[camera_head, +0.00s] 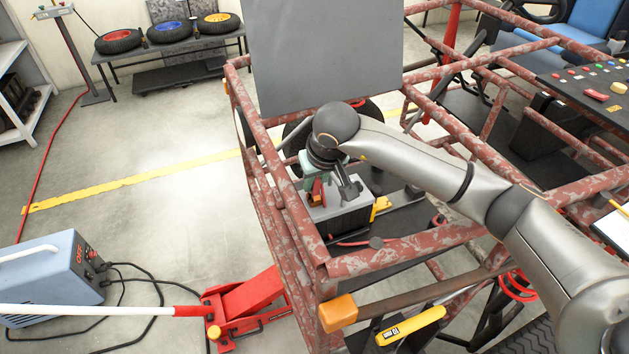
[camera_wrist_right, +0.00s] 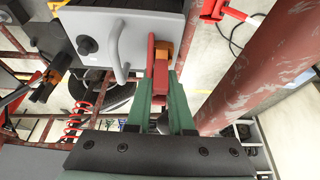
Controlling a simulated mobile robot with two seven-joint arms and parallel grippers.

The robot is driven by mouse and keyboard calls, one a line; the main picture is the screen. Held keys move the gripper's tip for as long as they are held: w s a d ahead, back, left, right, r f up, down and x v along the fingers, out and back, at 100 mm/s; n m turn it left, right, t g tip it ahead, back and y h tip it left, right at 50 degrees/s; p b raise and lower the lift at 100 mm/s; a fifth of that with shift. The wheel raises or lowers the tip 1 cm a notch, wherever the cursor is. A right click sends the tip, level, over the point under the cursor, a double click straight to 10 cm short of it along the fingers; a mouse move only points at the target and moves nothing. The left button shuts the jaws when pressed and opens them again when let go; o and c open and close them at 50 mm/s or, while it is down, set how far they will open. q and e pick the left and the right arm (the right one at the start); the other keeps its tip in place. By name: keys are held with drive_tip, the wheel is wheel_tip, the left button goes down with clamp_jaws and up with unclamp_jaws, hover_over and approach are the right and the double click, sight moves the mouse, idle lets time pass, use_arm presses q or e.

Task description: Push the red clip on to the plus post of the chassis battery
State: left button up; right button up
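The chassis battery (camera_head: 345,222) is a grey-topped box with a dark lower part, inside the kart frame. In the right wrist view its top (camera_wrist_right: 128,22) carries a grey handle (camera_wrist_right: 116,58) and a black post (camera_wrist_right: 87,45). My right gripper (camera_head: 313,182) is over the battery's left end, its green fingers (camera_wrist_right: 160,88) shut on the red clip (camera_wrist_right: 158,68). The clip also shows red in the head view (camera_head: 318,190). An orange part (camera_wrist_right: 163,47) sits beside the clip at the battery's edge. The plus post cannot be made out, nor whether the clip touches it. My left gripper is out of view.
Rusty red frame tubes (camera_head: 300,225) enclose the battery closely. A grey panel (camera_head: 325,55) stands behind my right wrist. A red floor jack (camera_head: 245,305) and a blue machine (camera_head: 50,275) are at the left. Open floor lies left of the frame.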

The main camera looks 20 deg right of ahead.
drive_tip(key=o, duration=0.5)
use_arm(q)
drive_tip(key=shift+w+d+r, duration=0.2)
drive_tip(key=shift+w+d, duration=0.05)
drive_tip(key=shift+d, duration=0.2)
use_arm(e)
drive_tip(key=v, duration=1.2)
drive_tip(key=shift+r, duration=0.3)
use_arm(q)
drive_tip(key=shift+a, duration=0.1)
use_arm(e)
drive_tip(key=shift+s+a, duration=0.1)
